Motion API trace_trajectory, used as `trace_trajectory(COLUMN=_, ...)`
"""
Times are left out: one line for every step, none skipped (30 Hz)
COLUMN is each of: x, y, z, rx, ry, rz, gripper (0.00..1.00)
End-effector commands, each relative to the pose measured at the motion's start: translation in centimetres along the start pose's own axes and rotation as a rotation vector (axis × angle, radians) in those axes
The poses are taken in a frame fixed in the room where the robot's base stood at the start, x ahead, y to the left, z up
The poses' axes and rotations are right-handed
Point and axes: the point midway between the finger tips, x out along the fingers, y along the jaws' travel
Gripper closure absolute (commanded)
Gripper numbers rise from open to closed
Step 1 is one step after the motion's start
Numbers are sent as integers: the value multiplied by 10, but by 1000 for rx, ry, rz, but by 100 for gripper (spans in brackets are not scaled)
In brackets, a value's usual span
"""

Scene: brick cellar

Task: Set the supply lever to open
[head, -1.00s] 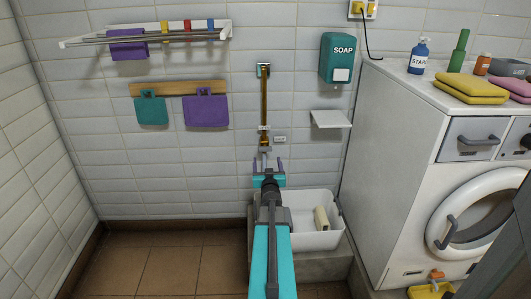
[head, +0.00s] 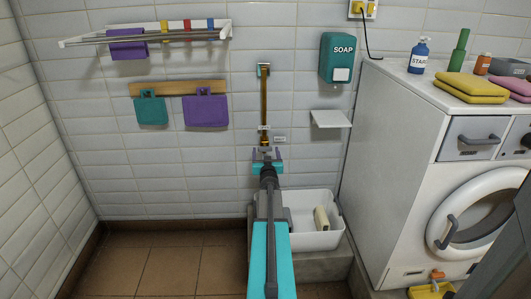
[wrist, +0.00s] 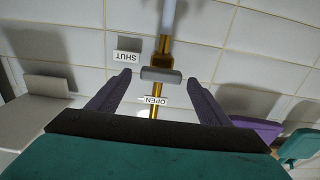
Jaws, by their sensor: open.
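The supply valve sits on a brass pipe (head: 264,100) on the tiled wall. In the wrist view, which is upside down, its brass body (wrist: 165,46) and grey lever bar (wrist: 161,75) show. An OPEN label (wrist: 157,100) lies across the pipe and a SHUT label (wrist: 127,57) is beside the valve; the labels also show small in the head view. My gripper (head: 267,155) is open in front of the valve. In the wrist view the lever bar lies between its purple fingertips (wrist: 161,82), with visible gaps on both sides. The head view mostly hides the lever behind my gripper.
A white basin (head: 316,239) is below my arm. A small white shelf (head: 330,118) and a teal soap dispenser (head: 342,58) are to the right, then the white washing machine (head: 410,170).

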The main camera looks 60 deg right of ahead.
Motion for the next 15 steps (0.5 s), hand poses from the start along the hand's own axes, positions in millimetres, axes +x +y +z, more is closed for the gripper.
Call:
trace_trajectory(x=5, y=0, z=0, rx=0, ry=0, rz=0, gripper=28)
trace_trajectory(x=7, y=0, z=0, rx=0, ry=0, rz=0, gripper=28)
trace_trajectory(x=8, y=0, z=0, rx=0, ry=0, rz=0, gripper=28)
trace_trajectory(x=10, y=0, z=0, rx=0, ry=1, rz=0, gripper=28)
trace_trajectory(x=11, y=0, z=0, rx=0, ry=1, rz=0, gripper=28)
trace_trajectory(x=12, y=0, z=0, rx=0, ry=1, rz=0, gripper=28)
trace_trajectory(x=12, y=0, z=0, rx=0, ry=1, rz=0, gripper=28)
trace_trajectory(x=12, y=0, z=0, rx=0, ry=1, rz=0, gripper=28)
trace_trajectory(x=13, y=0, z=0, rx=0, ry=1, rz=0, gripper=28)
trace_trajectory(x=13, y=0, z=0, rx=0, ry=1, rz=0, gripper=28)
trace_trajectory(x=13, y=0, z=0, rx=0, ry=1, rz=0, gripper=28)
trace_trajectory(x=13, y=0, z=0, rx=0, ry=1, rz=0, gripper=28)
trace_trajectory(x=13, y=0, z=0, rx=0, ry=1, rz=0, gripper=28)
trace_trajectory(x=13, y=0, z=-1, rx=0, ry=1, rz=0, gripper=28)
trace_trajectory(x=13, y=0, z=0, rx=0, ry=1, rz=0, gripper=28)
